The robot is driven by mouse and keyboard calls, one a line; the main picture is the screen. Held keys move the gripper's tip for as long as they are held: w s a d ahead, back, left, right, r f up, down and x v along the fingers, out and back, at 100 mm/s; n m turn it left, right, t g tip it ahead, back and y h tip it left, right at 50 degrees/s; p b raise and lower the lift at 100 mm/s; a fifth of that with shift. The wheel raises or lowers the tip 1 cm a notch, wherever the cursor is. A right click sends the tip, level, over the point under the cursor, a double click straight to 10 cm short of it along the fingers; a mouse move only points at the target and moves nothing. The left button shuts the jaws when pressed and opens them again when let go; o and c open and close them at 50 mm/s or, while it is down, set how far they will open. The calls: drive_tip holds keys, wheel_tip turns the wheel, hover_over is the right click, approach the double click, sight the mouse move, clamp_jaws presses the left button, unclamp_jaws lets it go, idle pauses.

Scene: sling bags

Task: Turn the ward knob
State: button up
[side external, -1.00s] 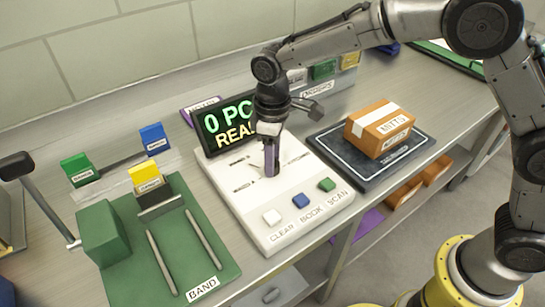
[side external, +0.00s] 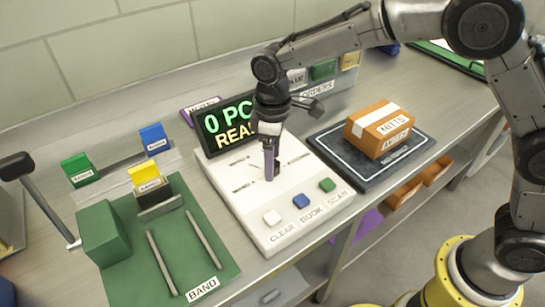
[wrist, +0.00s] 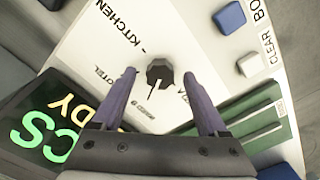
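My gripper (wrist: 160,75) is open, with one purple finger on each side of the knob and visible gaps between. In the side external view my gripper (side external: 270,172) points straight down over the middle of the panel, largely hiding the knob. A lit display (side external: 228,125) behind the panel reads "0 PC" and a partly hidden "REA".
White, blue and green buttons line the panel's front edge, labelled CLEAR, BOOK (side external: 301,201) and SCAN. A taped MITTS carton (side external: 380,128) sits on a dark pad at right. A green BAND mat (side external: 215,265) with rods and a block lies at left.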

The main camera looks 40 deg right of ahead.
wheel_tip(320, 180, up, 14)
idle(0.7)
drive_tip(key=shift+d+f, duration=0.1)
